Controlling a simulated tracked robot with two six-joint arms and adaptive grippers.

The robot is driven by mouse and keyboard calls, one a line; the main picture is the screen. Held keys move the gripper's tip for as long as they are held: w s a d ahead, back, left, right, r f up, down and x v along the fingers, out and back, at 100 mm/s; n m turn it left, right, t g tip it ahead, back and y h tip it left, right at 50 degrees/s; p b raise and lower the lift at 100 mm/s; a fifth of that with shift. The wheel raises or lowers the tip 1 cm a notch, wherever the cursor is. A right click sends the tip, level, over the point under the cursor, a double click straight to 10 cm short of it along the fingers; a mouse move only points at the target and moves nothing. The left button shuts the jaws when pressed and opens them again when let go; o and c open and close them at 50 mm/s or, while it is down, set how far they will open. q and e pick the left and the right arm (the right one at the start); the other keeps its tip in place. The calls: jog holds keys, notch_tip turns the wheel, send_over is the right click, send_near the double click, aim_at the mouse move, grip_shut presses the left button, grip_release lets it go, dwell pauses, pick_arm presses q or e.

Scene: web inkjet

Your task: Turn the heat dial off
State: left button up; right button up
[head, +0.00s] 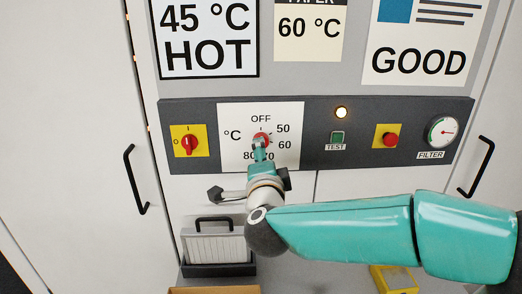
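The heat dial (261,138) is a small red knob on a white scale plate marked OFF at the top, 50 and 60 on the right, and 70 and 80 below. My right gripper (260,151) reaches up to it from below, with its tip at or against the knob's lower part. The gripper covers part of the dial and the scale near 70, so the pointer direction is hard to read. Whether its fingers are closed on the knob is too small to tell. My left gripper is not in view.
A red rotary switch (190,145) on yellow is to the left. A handled grey unit (214,247) and yellow box (394,279) are below.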

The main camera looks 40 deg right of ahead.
jog(key=v, duration=0.5)
dwell(0.4)
